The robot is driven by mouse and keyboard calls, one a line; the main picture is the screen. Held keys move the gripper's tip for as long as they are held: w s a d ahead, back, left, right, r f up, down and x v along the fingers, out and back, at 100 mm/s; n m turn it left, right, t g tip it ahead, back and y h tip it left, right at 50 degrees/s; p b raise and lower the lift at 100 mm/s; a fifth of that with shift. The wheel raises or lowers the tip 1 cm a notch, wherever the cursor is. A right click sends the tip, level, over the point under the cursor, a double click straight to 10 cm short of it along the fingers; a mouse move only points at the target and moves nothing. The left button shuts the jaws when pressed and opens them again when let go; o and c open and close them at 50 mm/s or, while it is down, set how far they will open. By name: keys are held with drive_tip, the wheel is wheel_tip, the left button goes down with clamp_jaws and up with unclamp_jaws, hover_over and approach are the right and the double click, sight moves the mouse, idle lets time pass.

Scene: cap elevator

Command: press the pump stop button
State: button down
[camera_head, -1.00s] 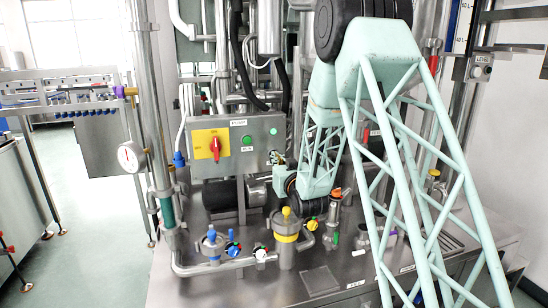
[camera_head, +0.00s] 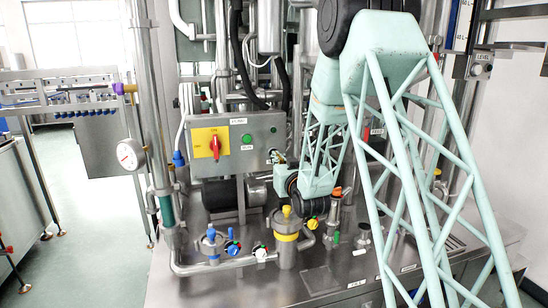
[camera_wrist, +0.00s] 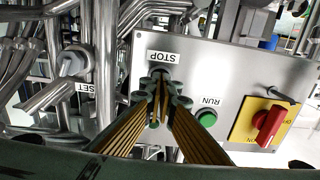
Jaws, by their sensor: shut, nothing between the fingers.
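The grey pump control box (camera_head: 238,157) carries a white STOP label, which shows upside down in the wrist view (camera_wrist: 165,57). My gripper (camera_wrist: 160,78) is shut and empty, with its fingertips right by that label. The stop button itself is hidden behind the fingertips, so I cannot tell whether they touch it or whether it is pressed in. In the head view my gripper (camera_head: 279,158) is small, at the right part of the box front.
The green RUN button (camera_wrist: 207,118) and the red rotary switch (camera_wrist: 268,124) on its yellow plate sit on the same panel. A pipe fitting (camera_wrist: 72,63) with a SET label is beside the box. Valves and a yellow-topped vessel (camera_head: 285,236) stand below.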

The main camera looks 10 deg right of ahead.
drive_tip(key=shift+s+d+b, duration=0.15)
drive_tip(key=shift+s+b, duration=1.15)
drive_tip(key=shift+s, duration=0.8)
drive_tip(key=shift+r, duration=0.1)
drive_tip(key=s+d+r+g+h, duration=0.1)
drive_tip(key=s+r+g, duration=0.2)
drive_tip(key=s, duration=0.9)
drive_tip(key=s+r+g+h, duration=0.1)
drive_tip(key=s+r+g, duration=0.25)
drive_tip(key=s, duration=0.85)
drive_tip(key=s+f+g, duration=0.1)
drive_tip(key=s+g, duration=0.2)
drive_tip(key=s, duration=1.8)
drive_tip(key=s+a+f+m+g, duration=0.1)
drive_tip(key=s+g, duration=0.3)
drive_tip(key=s, duration=1.8)
drive_tip(key=shift+f, duration=0.35)
drive_tip(key=shift+a+g, duration=0.1)
drive_tip(key=shift+g, duration=0.15)
